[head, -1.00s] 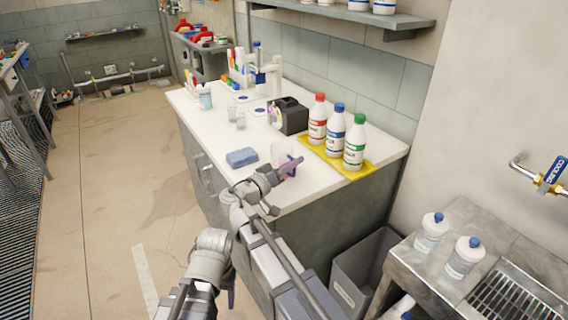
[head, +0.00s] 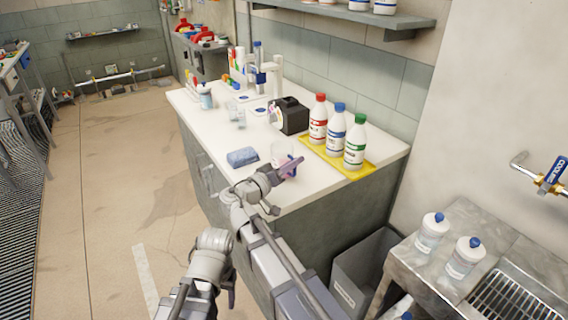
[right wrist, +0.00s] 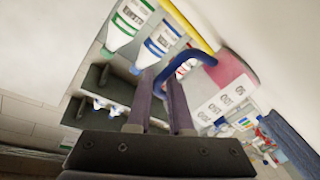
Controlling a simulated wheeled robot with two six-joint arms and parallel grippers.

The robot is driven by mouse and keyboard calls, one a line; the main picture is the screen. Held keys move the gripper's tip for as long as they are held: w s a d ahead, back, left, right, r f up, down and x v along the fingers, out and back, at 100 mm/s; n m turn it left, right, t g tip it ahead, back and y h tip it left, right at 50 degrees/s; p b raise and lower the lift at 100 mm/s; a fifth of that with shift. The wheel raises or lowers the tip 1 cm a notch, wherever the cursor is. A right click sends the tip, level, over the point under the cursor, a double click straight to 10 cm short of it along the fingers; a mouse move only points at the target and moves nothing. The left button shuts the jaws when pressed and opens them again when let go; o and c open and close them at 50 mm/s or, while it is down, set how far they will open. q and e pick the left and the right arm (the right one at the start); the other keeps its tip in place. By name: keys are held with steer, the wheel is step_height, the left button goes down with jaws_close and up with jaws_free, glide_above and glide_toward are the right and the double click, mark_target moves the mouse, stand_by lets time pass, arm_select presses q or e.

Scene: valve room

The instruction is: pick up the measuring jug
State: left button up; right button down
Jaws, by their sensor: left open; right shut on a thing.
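The measuring jug (head: 282,153) is clear and faint, with a blue handle. It is at the front of the white counter, right of the blue sponge. My right gripper (head: 291,167) has its purple fingers at the handle side of the jug. In the right wrist view, the blue handle (right wrist: 158,80) passes between the fingers of the right gripper (right wrist: 160,88), which are shut on it. I cannot tell whether the jug's base touches the counter. An arm of mine shows at the lower left of the head view, but my left gripper's fingers do not show.
A blue sponge (head: 242,157) lies left of the jug. Behind it are a black box (head: 290,116) and three capped bottles (head: 336,132) on a yellow tray (head: 366,170). Clear beakers (head: 237,117) stand farther back. A grey bin (head: 352,285) stands below, right of the counter.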

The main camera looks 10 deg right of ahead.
steer(key=shift+r, duration=0.2)
stand_by(0.6)
step_height(320, 180, up, 10)
steer(key=p, duration=1)
steer(key=shift+f, duration=0.2)
